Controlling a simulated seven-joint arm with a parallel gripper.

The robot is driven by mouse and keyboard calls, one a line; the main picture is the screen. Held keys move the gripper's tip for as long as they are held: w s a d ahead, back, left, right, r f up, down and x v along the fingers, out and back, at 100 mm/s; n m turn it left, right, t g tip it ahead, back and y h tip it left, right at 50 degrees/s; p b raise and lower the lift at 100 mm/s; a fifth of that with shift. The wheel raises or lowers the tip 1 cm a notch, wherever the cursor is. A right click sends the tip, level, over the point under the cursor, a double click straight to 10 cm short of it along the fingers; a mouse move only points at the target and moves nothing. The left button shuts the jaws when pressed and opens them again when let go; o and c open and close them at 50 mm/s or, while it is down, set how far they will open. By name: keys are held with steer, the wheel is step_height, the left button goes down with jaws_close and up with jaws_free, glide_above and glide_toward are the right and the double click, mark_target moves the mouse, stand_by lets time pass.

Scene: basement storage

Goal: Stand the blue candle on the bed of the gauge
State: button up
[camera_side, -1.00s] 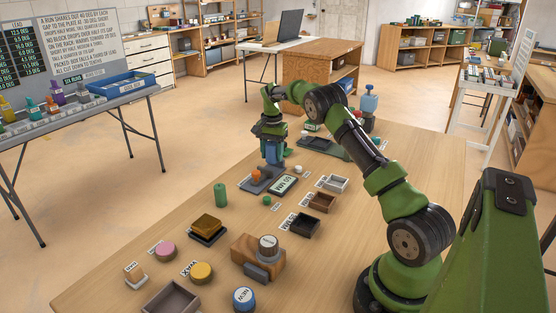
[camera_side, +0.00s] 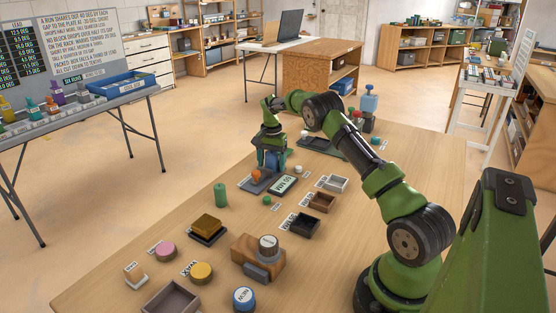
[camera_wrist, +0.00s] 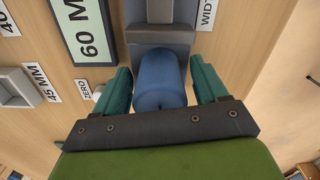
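The gauge is a grey unit on the table with a bare grey bed edge (camera_side: 254,187), an orange part (camera_side: 257,174) and a display (camera_side: 284,185) reading 60 MM. The display also shows in the wrist view (camera_wrist: 89,30). The blue candle (camera_wrist: 160,84) is upright over the gauge bed and appears to stand on it; its base is partly hidden in the side view. My gripper (camera_side: 272,162) points down around the candle. Its teal fingers are spread on either side, with narrow gaps beside the candle in the wrist view (camera_wrist: 161,75).
A green cylinder (camera_side: 220,194) stands left of the gauge. Three small trays, pale (camera_side: 336,184), brown (camera_side: 321,203) and dark (camera_side: 304,226), lie to its right. A wooden block with a knob (camera_side: 258,257) and coloured discs are nearer the camera.

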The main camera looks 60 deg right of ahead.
mark_target(271, 152)
step_height(271, 152, up, 12)
steer(key=shift+f, duration=0.1)
steer(key=s+a+r+n+t, duration=0.2)
steer(key=s+a+r+n, duration=0.15)
steer(key=a+r, duration=0.55)
steer(key=s+a+r+n+t, duration=0.2)
steer(key=s+a+r, duration=0.2)
steer(key=a+r, duration=0.5)
steer(key=s+a+f+n+t+y, duration=0.1)
steer(key=s+a+f+n, duration=0.2)
steer(key=s+a, duration=0.5)
steer(key=s+a+f+n+t+y, duration=0.1)
steer(key=s+a+f+n+t, duration=0.1)
steer(key=s+a, duration=0.6)
steer(key=shift+s+a+f+n, duration=0.15)
steer(key=shift+s+f+n, duration=0.6)
steer(key=shift+s, duration=0.5)
